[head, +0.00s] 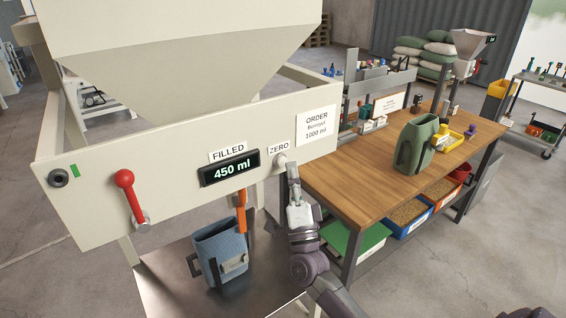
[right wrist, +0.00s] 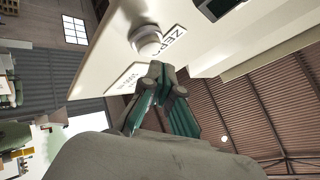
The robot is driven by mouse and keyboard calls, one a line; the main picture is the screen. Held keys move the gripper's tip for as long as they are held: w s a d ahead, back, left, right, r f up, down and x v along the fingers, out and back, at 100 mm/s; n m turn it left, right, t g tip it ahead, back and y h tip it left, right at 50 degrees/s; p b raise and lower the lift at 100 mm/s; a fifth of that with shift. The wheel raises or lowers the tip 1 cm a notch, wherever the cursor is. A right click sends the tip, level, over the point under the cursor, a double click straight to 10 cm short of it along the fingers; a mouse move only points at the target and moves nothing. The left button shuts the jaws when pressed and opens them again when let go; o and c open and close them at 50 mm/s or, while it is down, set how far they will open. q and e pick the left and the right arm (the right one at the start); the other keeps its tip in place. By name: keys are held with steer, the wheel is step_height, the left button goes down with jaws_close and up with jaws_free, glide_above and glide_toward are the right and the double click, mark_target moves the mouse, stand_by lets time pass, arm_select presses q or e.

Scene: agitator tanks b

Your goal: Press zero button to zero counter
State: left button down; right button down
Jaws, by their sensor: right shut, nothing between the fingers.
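The zero button (head: 281,160) is a round light knob under the ZERO label on the cream machine panel. It also shows in the right wrist view (right wrist: 147,40), with a grey ring around it. The counter (head: 231,169) is a dark display reading 450 ml, under a FILLED label. My right gripper (head: 291,174) is shut and empty, its tips close to the button at the panel's lower edge. In the right wrist view its tips (right wrist: 158,74) are beside the button; I cannot tell whether they touch. My left gripper is not in view.
A red-handled lever (head: 126,182) is left on the panel. A blue jug (head: 222,255) stands on the metal shelf below, near an orange handle (head: 241,212). A wooden workbench (head: 380,185) with a green jug (head: 415,147) stands right. An order card (head: 317,125) hangs beside the button.

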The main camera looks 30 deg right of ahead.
steer(key=shift+w, duration=0.1)
stand_by(0.4)
steer(key=shift+w+y, duration=0.3)
steer(key=shift+w, duration=0.05)
steer(key=shift+w+b, duration=0.4)
stand_by(0.7)
steer(key=shift+s, duration=0.85)
steer(key=shift+p, duration=0.3)
steer(key=s+p, duration=0.1)
steer(key=s, duration=0.4)
steer(key=shift+d, duration=0.2)
